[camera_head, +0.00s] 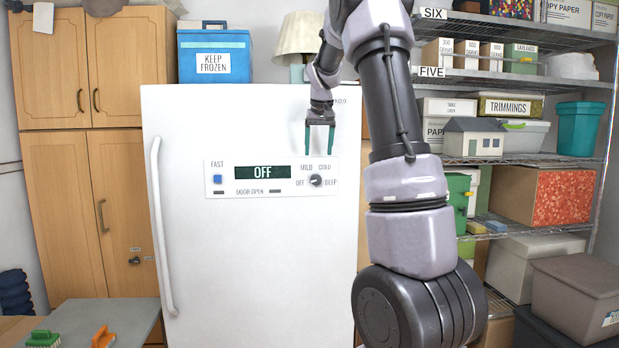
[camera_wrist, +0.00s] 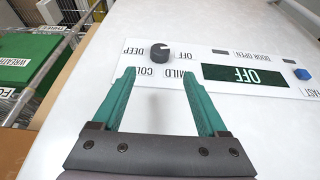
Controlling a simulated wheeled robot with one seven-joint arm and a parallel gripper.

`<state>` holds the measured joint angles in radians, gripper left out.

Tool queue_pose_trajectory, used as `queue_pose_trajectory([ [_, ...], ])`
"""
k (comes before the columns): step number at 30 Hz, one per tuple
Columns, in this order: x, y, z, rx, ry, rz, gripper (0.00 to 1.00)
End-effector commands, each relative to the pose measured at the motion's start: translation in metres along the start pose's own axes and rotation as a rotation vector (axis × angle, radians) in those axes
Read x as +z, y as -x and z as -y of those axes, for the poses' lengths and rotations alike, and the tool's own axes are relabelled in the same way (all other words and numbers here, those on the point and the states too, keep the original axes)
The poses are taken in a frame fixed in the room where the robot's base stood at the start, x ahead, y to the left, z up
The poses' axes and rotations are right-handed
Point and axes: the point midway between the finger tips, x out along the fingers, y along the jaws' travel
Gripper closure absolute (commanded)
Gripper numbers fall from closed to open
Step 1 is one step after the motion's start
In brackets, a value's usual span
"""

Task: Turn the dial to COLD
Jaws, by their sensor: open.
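The dial (camera_head: 316,180) is a small dark round knob on the white control panel (camera_head: 246,191) of the white fridge. Labels OFF, MILD, COLD and DEEP stand around it, and the display (camera_head: 262,172) reads OFF. In the wrist view the dial (camera_wrist: 160,52) shows upside down, just beyond the fingertips and between their lines. Its pointer direction is too small to tell for sure. My gripper (camera_head: 320,152) is open and empty, with its green fingers pointing down just above the dial. The wrist view shows the fingers (camera_wrist: 158,74) apart, touching nothing.
A blue button (camera_head: 217,179) sits at the panel's left. The fridge (camera_head: 245,265) has a long handle (camera_head: 161,225) at its left edge. A blue cooler (camera_head: 214,58) and a lamp (camera_head: 299,40) stand on top. Loaded shelves (camera_head: 515,160) are at the right.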

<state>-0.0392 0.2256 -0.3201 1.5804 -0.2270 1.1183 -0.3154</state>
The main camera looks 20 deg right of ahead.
Motion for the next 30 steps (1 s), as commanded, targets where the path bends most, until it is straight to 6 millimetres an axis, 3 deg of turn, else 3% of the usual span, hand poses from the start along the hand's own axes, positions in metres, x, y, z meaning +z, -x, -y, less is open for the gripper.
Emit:
queue_pose_trajectory([
  [18,0.000,-0.096,-0.001,0.001,-0.001,0.002,0.24],
  [30,0.000,-0.106,0.000,0.000,-0.001,0.000,0.24],
])
